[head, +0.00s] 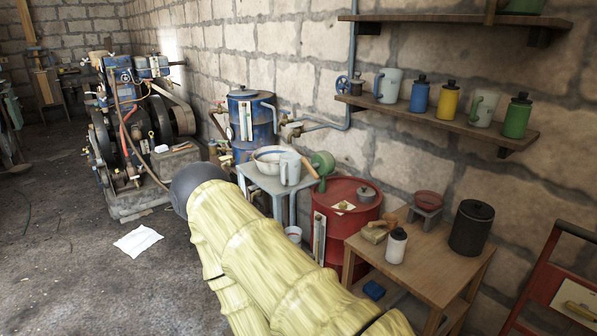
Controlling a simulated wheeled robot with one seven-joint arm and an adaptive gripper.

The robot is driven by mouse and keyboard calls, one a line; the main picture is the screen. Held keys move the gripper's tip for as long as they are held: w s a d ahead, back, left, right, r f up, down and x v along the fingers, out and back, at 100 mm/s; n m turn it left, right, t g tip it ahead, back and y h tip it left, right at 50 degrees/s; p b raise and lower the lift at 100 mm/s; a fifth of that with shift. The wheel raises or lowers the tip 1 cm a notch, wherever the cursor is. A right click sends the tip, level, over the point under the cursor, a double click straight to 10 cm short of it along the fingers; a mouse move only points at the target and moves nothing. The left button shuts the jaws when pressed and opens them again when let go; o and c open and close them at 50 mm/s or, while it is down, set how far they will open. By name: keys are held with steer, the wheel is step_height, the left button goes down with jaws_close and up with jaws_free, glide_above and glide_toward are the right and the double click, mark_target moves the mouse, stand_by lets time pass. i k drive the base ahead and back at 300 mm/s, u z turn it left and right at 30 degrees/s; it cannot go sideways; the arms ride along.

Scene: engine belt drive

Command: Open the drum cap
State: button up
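A red drum (333,254) stands right of the middle, against the stone wall. On its top sit a small grey round cap-like piece (367,194) and a pale tag or paper (343,207). A blue drum (261,130) stands further back and left, with a dark piece on its lid (242,92). I cannot tell which piece is the drum cap, or whether either is loose. My pale yellow arm crosses the lower middle, left of the red drum, and ends in a dark grey rounded part. My gripper does not show.
A grey table (267,183) with a bowl (270,158) and mug (290,168) stands between the drums. A wooden table (440,264) with a black canister (471,228) and white bottle (396,246) is close at right. An engine (125,130) stands left. Floor is open front left.

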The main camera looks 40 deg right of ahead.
mark_target(364, 192)
steer(key=i, duration=1.45)
steer(key=z, duration=1.2)
